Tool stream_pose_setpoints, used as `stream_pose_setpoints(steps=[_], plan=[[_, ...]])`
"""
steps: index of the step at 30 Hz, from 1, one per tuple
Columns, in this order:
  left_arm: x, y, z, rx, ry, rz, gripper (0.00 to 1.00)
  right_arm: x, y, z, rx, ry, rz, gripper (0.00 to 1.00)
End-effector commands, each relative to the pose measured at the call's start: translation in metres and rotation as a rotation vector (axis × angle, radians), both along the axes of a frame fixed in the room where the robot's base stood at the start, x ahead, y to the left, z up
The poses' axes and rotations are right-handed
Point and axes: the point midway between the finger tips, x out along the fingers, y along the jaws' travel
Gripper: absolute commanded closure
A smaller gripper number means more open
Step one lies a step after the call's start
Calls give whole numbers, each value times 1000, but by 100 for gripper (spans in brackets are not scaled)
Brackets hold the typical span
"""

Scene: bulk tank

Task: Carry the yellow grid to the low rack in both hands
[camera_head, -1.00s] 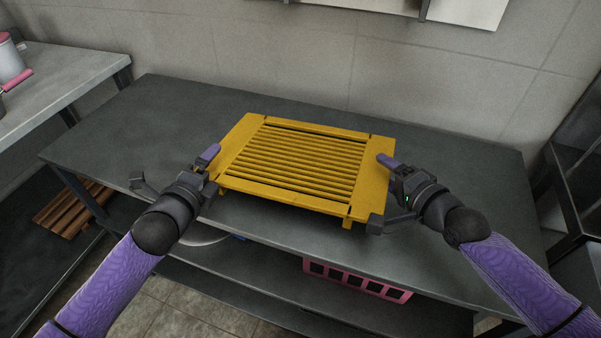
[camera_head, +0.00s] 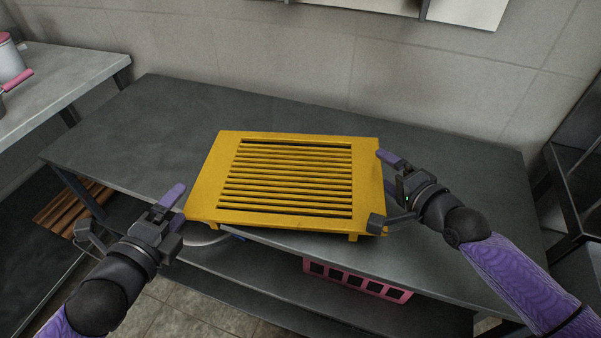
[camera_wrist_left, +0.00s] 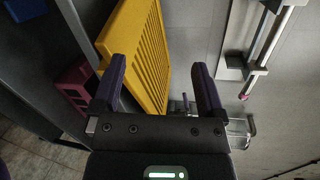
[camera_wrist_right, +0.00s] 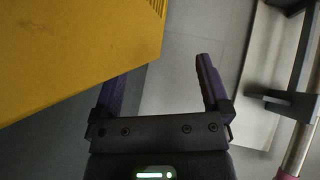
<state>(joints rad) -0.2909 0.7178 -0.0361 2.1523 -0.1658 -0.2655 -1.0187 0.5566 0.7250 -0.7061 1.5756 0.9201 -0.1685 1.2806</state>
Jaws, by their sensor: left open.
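The yellow grid (camera_head: 365,190), a slatted panel with short feet, lies on the dark table (camera_head: 450,180), its left front corner at the table's front edge. My left gripper (camera_head: 130,210) is open and empty, in front of and left of that corner. The grid also shows beyond its fingers in the left wrist view (camera_wrist_left: 140,45). My right gripper (camera_head: 386,190) is at the grid's right edge, its fingers apart; in the right wrist view the grid (camera_wrist_right: 80,50) is beside the left finger, and I see no clear grip. I cannot tell which piece is the low rack.
A pink crate (camera_head: 357,280) stands on the shelf below the table. A brown slatted piece (camera_head: 62,208) lies low at the left. A light table (camera_head: 75,82) with a white and pink container (camera_head: 10,60) is at the left. The table's back is clear.

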Motion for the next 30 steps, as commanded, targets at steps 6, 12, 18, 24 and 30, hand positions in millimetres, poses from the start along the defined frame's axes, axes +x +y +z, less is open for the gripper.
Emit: stream_pose_setpoints(steps=[6, 12, 18, 24, 30], plan=[[0, 0, 0, 0, 0, 0, 8, 0, 0, 1, 1, -2, 0, 5], [0, 0, 0, 0, 0, 0, 8, -15, -9, 3, 2, 1, -2, 5], [0, 0, 0, 0, 0, 0, 8, -63, -37, 16, -4, 4, -1, 5], [0, 0, 0, 0, 0, 0, 8, -92, -55, 25, -2, 3, -2, 5], [0, 0, 0, 0, 0, 0, 8, -101, -59, 29, -1, 1, 0, 5]])
